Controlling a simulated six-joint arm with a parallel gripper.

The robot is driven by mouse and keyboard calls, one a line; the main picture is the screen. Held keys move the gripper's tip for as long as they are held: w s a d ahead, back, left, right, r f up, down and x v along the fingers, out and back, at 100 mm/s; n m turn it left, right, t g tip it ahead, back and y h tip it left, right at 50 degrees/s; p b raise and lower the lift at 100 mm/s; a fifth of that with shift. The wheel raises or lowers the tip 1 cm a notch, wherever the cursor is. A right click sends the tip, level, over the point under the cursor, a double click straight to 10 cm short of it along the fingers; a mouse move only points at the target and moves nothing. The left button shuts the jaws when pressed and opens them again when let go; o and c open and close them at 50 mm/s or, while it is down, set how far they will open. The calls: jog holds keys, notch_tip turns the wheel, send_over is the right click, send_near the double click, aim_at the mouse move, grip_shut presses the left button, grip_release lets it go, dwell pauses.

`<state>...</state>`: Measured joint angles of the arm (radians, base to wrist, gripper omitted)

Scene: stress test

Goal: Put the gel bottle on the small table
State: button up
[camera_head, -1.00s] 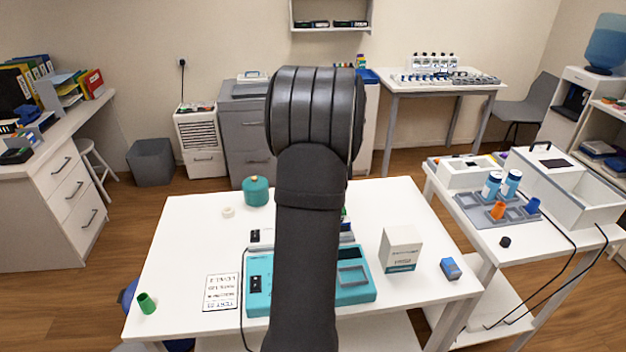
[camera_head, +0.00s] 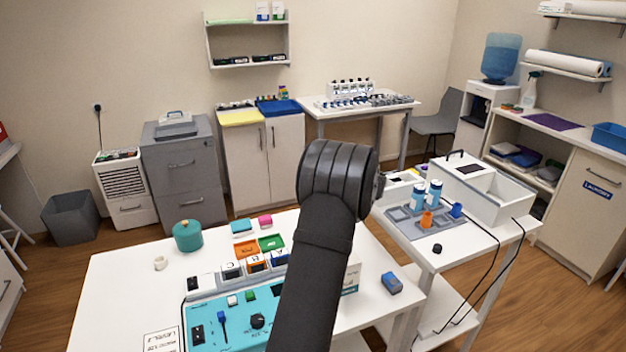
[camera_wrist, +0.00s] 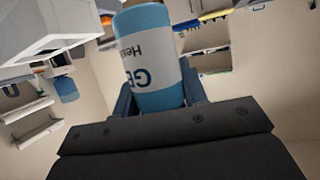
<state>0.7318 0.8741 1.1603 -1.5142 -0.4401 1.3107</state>
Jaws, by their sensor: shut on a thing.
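The gel bottle (camera_wrist: 145,45) shows in the wrist view, blue and white with dark lettering, upside down in the picture. My gripper (camera_wrist: 158,98) is shut on it, with a dark finger on each side. In the head view my arm's dark links hide both the gripper and the held bottle. A small white side table (camera_head: 457,262) stands to the right of the main white table (camera_head: 120,290). I cannot tell for sure that it is the small table named in the task.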

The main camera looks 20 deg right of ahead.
jog(key=s+d+m+h, duration=0.1)
jog(key=s+d, duration=0.3)
jog(key=d, duration=0.3)
jog(key=s+d+m+h, duration=0.1)
jog(key=s+d, duration=0.2)
jog(key=d, duration=0.5)
jog(key=shift+s+a+f, duration=0.1)
jog(key=shift+f, duration=1.75)
jog(key=shift+s+a+f, duration=0.1)
jog(key=shift+f, duration=1.75)
jog(key=shift+f, duration=0.3)
jog(key=o, duration=1.2)
jog(key=shift+s+g, duration=0.1)
jog(key=shift+g, duration=0.2)
jog(key=v, duration=1.7)
jog(key=shift+s+d, duration=0.1)
jog(key=shift+s, duration=0.05)
